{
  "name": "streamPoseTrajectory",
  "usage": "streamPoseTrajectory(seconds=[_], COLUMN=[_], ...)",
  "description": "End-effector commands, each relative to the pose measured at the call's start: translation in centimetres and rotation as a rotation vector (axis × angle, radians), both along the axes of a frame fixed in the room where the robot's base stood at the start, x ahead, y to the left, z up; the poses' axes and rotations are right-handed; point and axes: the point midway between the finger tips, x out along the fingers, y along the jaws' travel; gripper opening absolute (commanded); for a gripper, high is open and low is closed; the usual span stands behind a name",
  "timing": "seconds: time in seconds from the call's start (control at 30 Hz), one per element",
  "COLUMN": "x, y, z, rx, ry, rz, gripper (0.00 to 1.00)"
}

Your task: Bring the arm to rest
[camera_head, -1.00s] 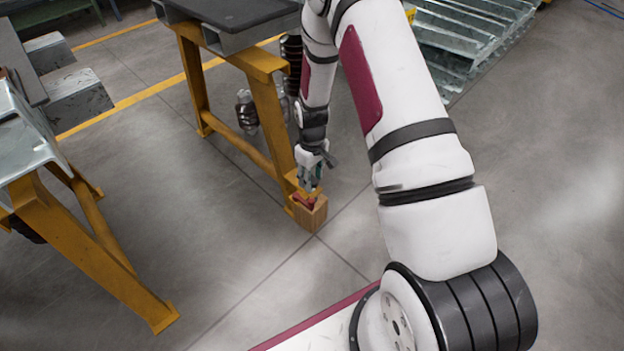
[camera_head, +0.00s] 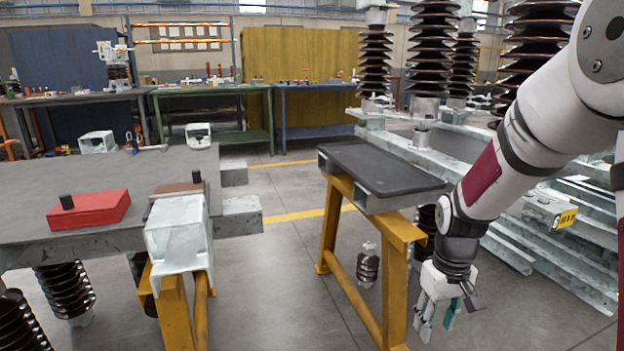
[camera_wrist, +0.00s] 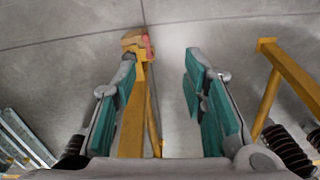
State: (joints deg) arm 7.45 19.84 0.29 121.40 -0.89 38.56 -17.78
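My gripper (camera_head: 437,322) hangs at the lower right of the head view, to the right of the yellow trestle legs, pointing down. In the wrist view its two teal-padded fingers stand well apart, with only bare floor and part of a yellow stand between them, so it is open and empty (camera_wrist: 162,65). My arm is bent, coming down from the upper right. A small tan box (camera_wrist: 132,38) with something red (camera_wrist: 148,46) at its side or in it shows beyond the left fingertip in the wrist view. The box is out of the head view.
A yellow trestle (camera_head: 400,250) with a dark top (camera_head: 380,165) stands close left of my gripper. A grey table (camera_head: 30,160) at left bears a red box (camera_head: 90,209). Metal racks and insulators (camera_head: 435,45) are behind. Bare floor (camera_head: 285,285) lies between table and trestle.

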Motion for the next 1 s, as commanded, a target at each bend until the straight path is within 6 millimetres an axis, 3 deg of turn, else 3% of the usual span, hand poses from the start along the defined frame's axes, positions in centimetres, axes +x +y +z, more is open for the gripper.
streamPoseTrajectory(seconds=[0.03,0.2,0.5,0.8,1.0], x=[-1.2,-5.6,-15.1,-24.6,-28.8], y=[0.5,1.8,3.8,5.0,5.3], z=[2.1,7.4,13.8,16.4,16.6], rx=[-0.001,-0.001,0.001,0.005,0.008], ry=[-0.009,-0.01,-0.011,-0.012,-0.012], rz=[-0.01,-0.052,-0.124,-0.191,-0.221], gripper=[0.39,0.39,0.39,0.39,0.39])
